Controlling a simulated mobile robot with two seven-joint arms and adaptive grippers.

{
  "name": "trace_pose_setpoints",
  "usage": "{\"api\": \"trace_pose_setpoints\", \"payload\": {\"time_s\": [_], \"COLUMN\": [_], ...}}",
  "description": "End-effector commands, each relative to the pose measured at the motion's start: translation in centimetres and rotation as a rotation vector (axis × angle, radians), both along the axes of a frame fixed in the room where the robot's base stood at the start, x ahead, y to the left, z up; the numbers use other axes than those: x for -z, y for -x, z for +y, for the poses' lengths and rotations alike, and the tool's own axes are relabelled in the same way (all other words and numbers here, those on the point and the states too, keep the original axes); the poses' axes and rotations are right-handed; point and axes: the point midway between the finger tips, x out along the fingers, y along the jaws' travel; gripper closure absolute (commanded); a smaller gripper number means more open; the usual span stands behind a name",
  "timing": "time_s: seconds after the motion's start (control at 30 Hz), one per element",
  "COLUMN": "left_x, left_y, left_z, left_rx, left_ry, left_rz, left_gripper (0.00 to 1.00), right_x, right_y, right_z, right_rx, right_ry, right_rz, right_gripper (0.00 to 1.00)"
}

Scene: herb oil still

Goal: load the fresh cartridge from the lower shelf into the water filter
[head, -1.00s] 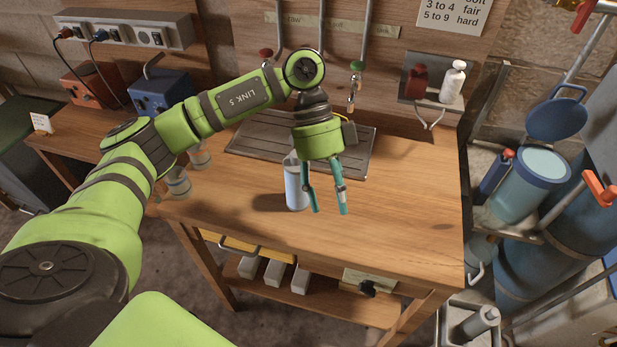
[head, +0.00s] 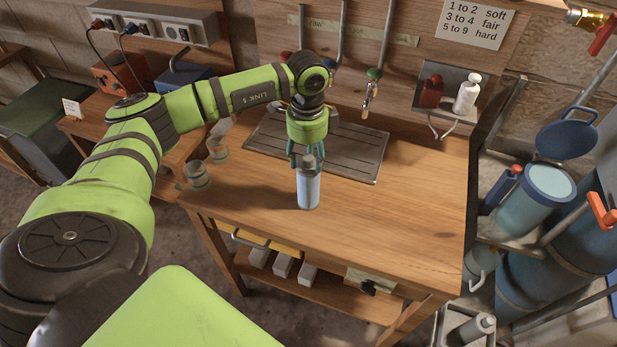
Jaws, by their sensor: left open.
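A pale blue-white cylinder with a grey top (head: 308,188), which looks like a cartridge, stands upright on the wooden bench (head: 415,195). My left gripper (head: 306,156) is open, pointing down at the cylinder's top, with a teal finger showing on each side. I cannot tell whether the fingers touch it. What looks like the water filter, a blue housing (head: 523,208) with its round lid (head: 566,137) swung open, is at the right. The lower shelf (head: 340,299) under the bench holds several pale blocks (head: 283,265). My right gripper is not in view.
A dark ribbed drain mat (head: 350,155) lies behind the cylinder. Glass jars (head: 197,174) stand at the bench's left edge. Taps hang from the back panel, beside a small shelf with a white bottle (head: 467,93). A grey cylinder (head: 477,328) lies in a floor tray. The bench's right half is clear.

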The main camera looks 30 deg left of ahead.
Motion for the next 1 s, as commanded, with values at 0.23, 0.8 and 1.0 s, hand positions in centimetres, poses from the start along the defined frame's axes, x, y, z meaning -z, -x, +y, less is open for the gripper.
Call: {"api": "trace_pose_setpoints", "payload": {"time_s": [0.23,0.8,1.0], "left_x": [0.1,-0.4,-2.6], "left_y": [0.0,-0.1,-0.2], "left_z": [0.0,-0.1,-0.1], "left_rx": [0.001,0.001,0.001], "left_ry": [0.001,0.003,0.002], "left_rz": [0.000,-0.004,-0.007], "left_gripper": [0.68,1.00,1.00], "right_x": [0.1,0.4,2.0], "right_y": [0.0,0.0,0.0], "right_z": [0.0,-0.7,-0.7], "right_rx": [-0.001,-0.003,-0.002], "right_ry": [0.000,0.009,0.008], "right_rz": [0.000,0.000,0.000], "right_gripper": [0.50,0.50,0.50]}}
